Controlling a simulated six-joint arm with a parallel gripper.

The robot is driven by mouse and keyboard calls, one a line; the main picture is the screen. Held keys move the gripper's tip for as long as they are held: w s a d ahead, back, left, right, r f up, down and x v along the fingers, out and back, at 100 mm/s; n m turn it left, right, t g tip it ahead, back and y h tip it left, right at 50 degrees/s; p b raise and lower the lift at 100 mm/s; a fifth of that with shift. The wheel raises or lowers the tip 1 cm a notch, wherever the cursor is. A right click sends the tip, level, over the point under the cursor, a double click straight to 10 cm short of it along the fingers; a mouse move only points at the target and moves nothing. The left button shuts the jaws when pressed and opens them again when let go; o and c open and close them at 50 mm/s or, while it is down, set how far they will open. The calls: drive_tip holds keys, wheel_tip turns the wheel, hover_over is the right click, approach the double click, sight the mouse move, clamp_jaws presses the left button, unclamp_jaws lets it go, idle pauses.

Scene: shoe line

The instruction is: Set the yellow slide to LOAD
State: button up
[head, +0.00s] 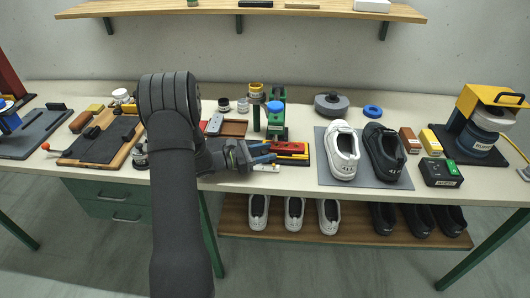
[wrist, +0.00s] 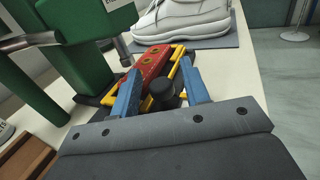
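The slide fixture is a red block (head: 291,147) with yellow rails on a dark base, right of my gripper in the head view. In the wrist view the red block (wrist: 154,62) is flanked by yellow parts (wrist: 177,57) that look like the yellow slide. A black round knob (wrist: 162,91) stands on the near side, between my fingers. My gripper (head: 271,153) has blue fingers spread apart; in the wrist view the fingers (wrist: 163,82) sit either side of the knob with gaps visible. The LOAD marking cannot be read, and the near end of the fixture is hidden by my gripper.
A green press (wrist: 85,45) stands close on the left in the wrist view, behind the fixture in the head view (head: 276,120). A grey mat (head: 322,172) with a white shoe (head: 342,155) and a black shoe (head: 386,153) lies to the right. A brown tray (head: 234,128) is behind my wrist.

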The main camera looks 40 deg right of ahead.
clamp_jaws()
drive_tip(key=w+a, duration=1.1)
drive_tip(key=shift+w+a, duration=0.25)
drive_tip(key=shift+a, duration=0.1)
drive_tip(key=shift+o, duration=0.4)
unclamp_jaws()
drive_tip(key=v, duration=1.2)
drive_tip(key=shift+f, duration=0.1)
drive_tip(key=shift+o, duration=0.4)
